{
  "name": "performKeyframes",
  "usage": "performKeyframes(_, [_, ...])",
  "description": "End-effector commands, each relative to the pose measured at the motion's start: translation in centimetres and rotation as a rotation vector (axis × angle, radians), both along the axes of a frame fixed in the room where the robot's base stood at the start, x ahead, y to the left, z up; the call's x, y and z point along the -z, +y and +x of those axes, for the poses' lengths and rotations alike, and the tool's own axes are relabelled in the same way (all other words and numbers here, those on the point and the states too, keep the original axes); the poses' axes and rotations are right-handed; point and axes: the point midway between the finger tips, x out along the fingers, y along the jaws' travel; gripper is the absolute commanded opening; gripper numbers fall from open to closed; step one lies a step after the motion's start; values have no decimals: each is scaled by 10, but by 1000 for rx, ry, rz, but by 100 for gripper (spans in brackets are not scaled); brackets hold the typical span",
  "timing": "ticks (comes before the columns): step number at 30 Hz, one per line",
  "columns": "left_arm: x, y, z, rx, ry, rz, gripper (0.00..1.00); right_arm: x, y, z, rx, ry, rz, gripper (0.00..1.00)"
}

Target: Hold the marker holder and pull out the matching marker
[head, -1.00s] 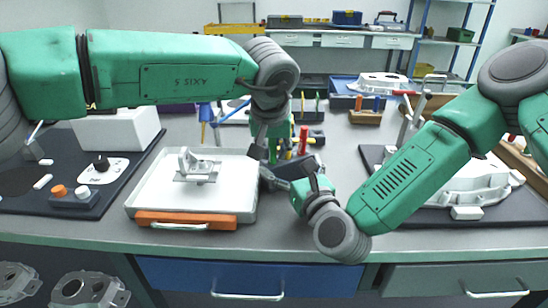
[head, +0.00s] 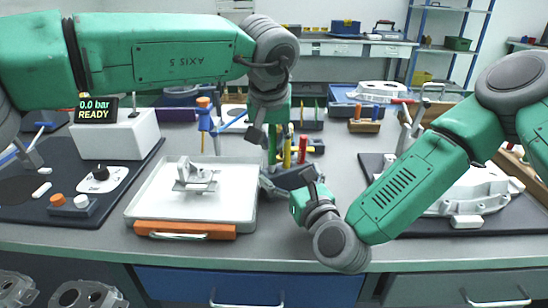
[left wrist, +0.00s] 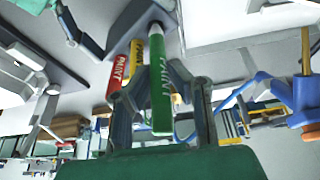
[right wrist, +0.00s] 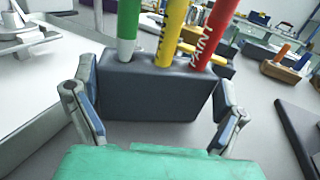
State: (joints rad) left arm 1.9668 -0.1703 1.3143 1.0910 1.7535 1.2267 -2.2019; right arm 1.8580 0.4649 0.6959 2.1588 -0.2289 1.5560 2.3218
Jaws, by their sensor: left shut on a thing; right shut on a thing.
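The marker holder is a dark grey block (right wrist: 158,95), between the two fingers of my right gripper (right wrist: 155,112), which is shut on it just above the bench. A yellow marker (right wrist: 170,30) and a red marker (right wrist: 208,40) stand upright in it. The green marker (left wrist: 159,80), labelled PAINT, is held between the fingers of my left gripper (left wrist: 160,100), above the holder. Its white lower part (right wrist: 126,48) shows at the holder's top face; I cannot tell whether its end is still inside. In the head view, my left gripper (head: 267,138) is above my right gripper (head: 285,188).
A white tray (head: 145,205) with an orange front and a metal bracket (head: 195,177) lies left of the holder. A large casting (head: 475,190) sits on a dark mat at right. Several tools and a wooden block (head: 364,126) stand behind.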

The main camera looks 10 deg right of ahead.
Motion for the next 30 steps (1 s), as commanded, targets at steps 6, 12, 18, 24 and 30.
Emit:
performKeyframes(6, [-39,0,0,-1,-1,-1,0,-1,2,0,-7,-1,2,62])
performKeyframes(12, [-51,0,0,0,1,0,0,-1,2,0,-7,-1,2,62])
performKeyframes(18, [-51,0,0,1,1,1,0,-1,2,0,-7,-2,2,62])
performKeyframes(24, [-51,0,0,1,1,1,0,-1,1,0,-4,-1,2,100])
performKeyframes(30, [-50,-2,0,1,1,3,0,1,-1,-5,-3,1,3,100])
